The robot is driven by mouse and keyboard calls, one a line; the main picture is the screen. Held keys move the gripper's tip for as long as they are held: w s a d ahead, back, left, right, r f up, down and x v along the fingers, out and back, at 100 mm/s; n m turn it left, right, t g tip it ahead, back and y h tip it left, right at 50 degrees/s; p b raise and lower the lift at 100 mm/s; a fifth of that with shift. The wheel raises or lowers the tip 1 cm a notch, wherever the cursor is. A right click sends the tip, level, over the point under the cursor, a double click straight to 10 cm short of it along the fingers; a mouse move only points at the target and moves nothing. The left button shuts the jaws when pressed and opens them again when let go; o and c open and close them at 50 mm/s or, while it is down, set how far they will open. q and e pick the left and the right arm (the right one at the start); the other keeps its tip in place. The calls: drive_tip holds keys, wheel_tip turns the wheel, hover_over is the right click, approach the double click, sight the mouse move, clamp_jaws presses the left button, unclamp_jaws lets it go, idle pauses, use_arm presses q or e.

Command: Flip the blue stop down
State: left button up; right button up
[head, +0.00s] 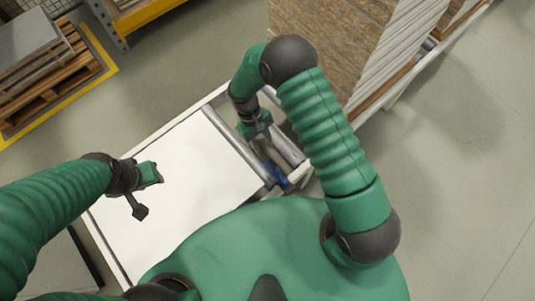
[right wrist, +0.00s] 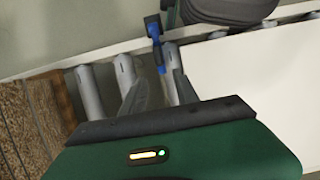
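The blue stop (head: 277,174) is at the near side of the roller conveyor, by the frame rail and close to my body. In the right wrist view the blue stop (right wrist: 155,38) shows as a blue arm with a dark block at its far end, beyond my fingertips. I cannot tell its exact tilt. My right gripper (head: 258,128) is above the rollers, apart from the stop; in its wrist view the two grey fingers (right wrist: 159,84) are spread with nothing held. My left gripper (head: 142,192) hangs over the white panel; its finger gap is unclear.
A white panel (head: 170,200) lies on the conveyor to the left of bare rollers (head: 288,148). A tall stack of boards (head: 330,40) stands behind on the right. A pallet (head: 50,75) is at the far left. Open floor lies at the right.

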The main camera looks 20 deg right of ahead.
drive_tip(key=v, duration=0.6)
drive_tip(key=shift+r, duration=0.2)
drive_tip(key=shift+w, duration=0.1)
